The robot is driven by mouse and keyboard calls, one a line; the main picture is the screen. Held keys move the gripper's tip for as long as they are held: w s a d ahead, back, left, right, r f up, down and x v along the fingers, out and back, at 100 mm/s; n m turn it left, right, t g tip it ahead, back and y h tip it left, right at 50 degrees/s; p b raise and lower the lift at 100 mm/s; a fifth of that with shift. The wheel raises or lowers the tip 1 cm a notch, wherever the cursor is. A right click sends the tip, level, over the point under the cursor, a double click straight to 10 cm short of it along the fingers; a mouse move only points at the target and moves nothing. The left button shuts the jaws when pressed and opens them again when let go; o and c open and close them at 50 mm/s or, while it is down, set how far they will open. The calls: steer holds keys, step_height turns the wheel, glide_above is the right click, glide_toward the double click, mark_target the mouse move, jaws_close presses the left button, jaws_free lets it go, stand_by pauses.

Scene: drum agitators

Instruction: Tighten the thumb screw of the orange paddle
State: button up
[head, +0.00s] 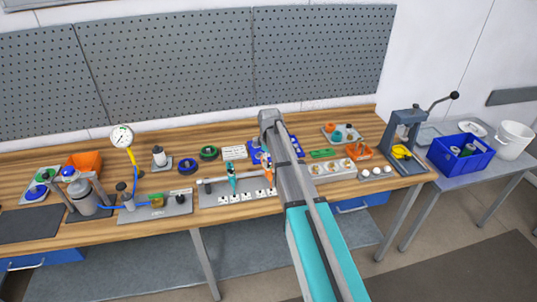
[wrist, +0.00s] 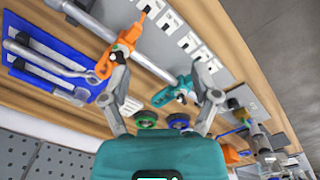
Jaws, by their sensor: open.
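The orange paddle (wrist: 126,42) sits on a long grey shaft (wrist: 152,66) in the wrist view. It also shows in the head view (head: 268,171), close beside my arm. A teal paddle (wrist: 181,87) sits on the same shaft, to the right in the wrist view and to the left in the head view (head: 231,179). My gripper (wrist: 161,72) is open and empty above the bench. Its left finger overlaps the lower end of the orange paddle in the picture; I cannot tell whether they touch. The orange paddle's thumb screw is not clear, being small and partly behind that finger.
A blue tray of wrenches (wrist: 45,66) lies beside the orange paddle. Green and blue rings (head: 208,153) lie behind the shaft. White slotted blocks (wrist: 190,43) line the grey base plate. A dial gauge (head: 122,137) and a lever press (head: 404,135) stand farther off.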

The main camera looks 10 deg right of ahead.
steer(key=s+a+f+m+b, duration=0.1)
steer(key=s+f+m+b, duration=0.3)
steer(key=s, duration=0.6)
steer(key=s+a+f+m+b, duration=0.1)
steer(key=s+f+m+b, duration=0.3)
steer(key=s, duration=0.7)
step_height(320, 180, down, 3)
steer(key=b, duration=0.2)
steer(key=shift+s+a+b, duration=0.2)
steer(key=shift+a+b, duration=0.1)
steer(key=shift+a, duration=0.05)
steer(key=shift+m, duration=0.6)
steer(key=s, duration=0.4)
steer(key=shift+s+a, duration=0.25)
steer(key=shift+s, duration=0.15)
